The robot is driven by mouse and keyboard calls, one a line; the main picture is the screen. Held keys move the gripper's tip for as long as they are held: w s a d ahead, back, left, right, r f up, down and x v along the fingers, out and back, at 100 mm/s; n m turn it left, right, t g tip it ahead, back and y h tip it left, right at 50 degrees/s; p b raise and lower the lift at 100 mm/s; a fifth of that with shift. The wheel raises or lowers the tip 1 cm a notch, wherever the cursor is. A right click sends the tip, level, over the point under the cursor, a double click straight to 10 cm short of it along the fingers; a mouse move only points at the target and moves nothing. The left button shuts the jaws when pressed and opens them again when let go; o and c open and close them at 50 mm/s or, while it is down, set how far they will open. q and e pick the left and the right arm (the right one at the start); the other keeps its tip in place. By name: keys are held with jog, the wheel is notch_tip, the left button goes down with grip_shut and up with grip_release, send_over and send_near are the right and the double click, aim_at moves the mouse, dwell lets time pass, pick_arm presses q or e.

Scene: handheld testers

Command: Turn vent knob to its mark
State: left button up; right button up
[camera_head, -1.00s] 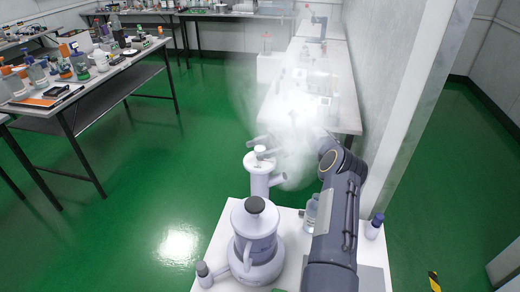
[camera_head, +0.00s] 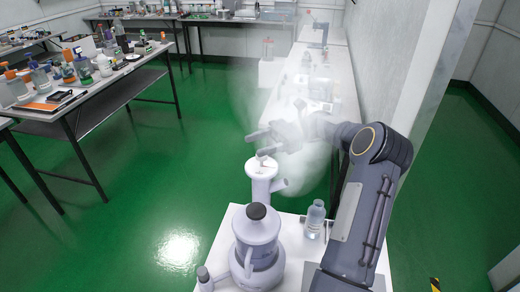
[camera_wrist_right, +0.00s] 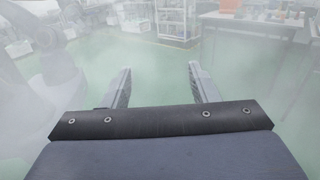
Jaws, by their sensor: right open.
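A pale apparatus stands on a white table. Its front vessel (camera_head: 258,250) carries a dark round knob (camera_head: 256,211). Behind it rises a column (camera_head: 262,187) with a side spout and a round white top (camera_head: 262,166) bearing a thin line or small part, too small to make out. I cannot tell for certain which part is the vent knob. My right gripper (camera_head: 258,144) is open and empty, just above the column's top, its fingers pointing left. In the right wrist view, the gripper (camera_wrist_right: 160,68) shows nothing between its fingers. My left gripper is out of view.
White vapour (camera_head: 285,110) hangs around my right gripper and clouds the wrist view. A clear bottle (camera_head: 315,219) stands right of the apparatus. A small capped bottle (camera_head: 204,278) stands at front left. A wall corner (camera_head: 425,80) rises on the right.

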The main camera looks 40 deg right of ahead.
jog(key=s+a+r, duration=0.3)
jog(key=s+a, duration=0.1)
jog(key=s, duration=0.1)
jog(key=shift+a+f, duration=0.1)
jog(key=shift+a, duration=0.05)
